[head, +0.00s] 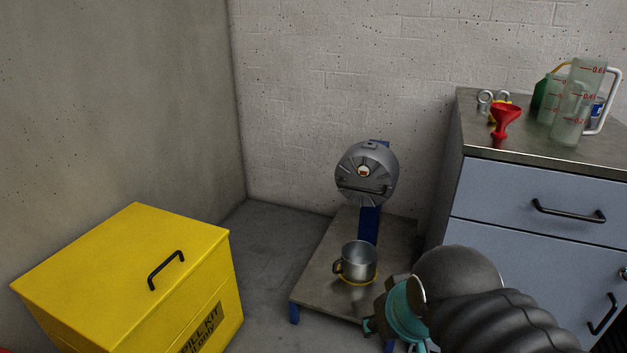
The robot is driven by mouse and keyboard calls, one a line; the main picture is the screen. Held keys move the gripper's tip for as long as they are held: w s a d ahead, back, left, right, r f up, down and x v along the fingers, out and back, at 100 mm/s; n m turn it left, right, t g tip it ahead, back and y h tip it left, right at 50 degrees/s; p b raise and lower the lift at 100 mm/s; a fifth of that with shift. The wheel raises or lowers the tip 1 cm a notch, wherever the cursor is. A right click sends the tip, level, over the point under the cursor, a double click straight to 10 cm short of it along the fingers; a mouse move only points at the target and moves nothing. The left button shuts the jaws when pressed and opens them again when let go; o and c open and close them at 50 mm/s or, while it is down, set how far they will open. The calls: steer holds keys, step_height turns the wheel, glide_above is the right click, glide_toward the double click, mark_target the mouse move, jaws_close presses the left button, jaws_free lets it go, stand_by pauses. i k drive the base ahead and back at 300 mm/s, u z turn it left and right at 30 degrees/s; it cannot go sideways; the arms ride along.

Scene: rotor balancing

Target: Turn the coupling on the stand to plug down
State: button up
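The coupling (380,160) is a round grey metal housing, upright on a blue stand (369,224) against the back wall. A small orange-and-white spot (363,171) shows near the middle of its face, with a dark curved bar (362,190) below it. A small raised piece (370,144) sits at its top rim. I cannot tell for certain which of these is the plug. My gripper (372,325) is at the lower middle right, in front of and below the coupling and well apart from it. Its fingers are small and partly hidden, so their opening is unclear.
A metal mug (358,262) stands on the low platform (318,268) below the coupling. A yellow spill kit box (120,255) is at left. A blue-grey cabinet (530,235) at right bears a red funnel (505,120) and jugs (577,105). Floor between box and platform is clear.

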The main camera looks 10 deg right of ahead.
mark_target(367, 174)
steer(key=u, duration=0.05)
steer(key=i, duration=0.85)
steer(key=z, duration=0.45)
